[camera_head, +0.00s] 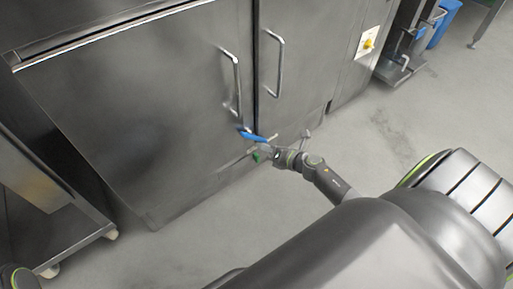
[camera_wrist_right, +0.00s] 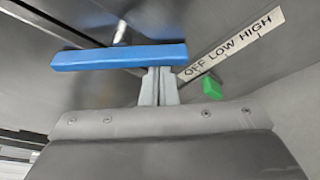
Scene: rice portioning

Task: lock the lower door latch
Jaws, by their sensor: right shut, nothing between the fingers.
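The lower door latch is a blue bar (camera_head: 253,136) low on the steel cabinet, by the seam between its two doors. In the right wrist view the blue bar (camera_wrist_right: 118,56) lies almost level across the picture, in front of the steel. My right gripper (camera_head: 266,149) is at the latch, low on the cabinet front. In the wrist view its fingers (camera_wrist_right: 159,72) are together with nothing between them, their tips right at the bar's lower edge towards its right end. I cannot tell whether they touch it. My left gripper is not in view.
The steel cabinet (camera_head: 150,100) has a vertical handle (camera_head: 236,85) on each door. A green knob (camera_wrist_right: 212,87) and an OFF LOW HIGH label (camera_wrist_right: 236,44) are right of the fingers. A wheeled steel unit (camera_head: 50,215) stands left. The floor (camera_head: 395,140) at right is clear.

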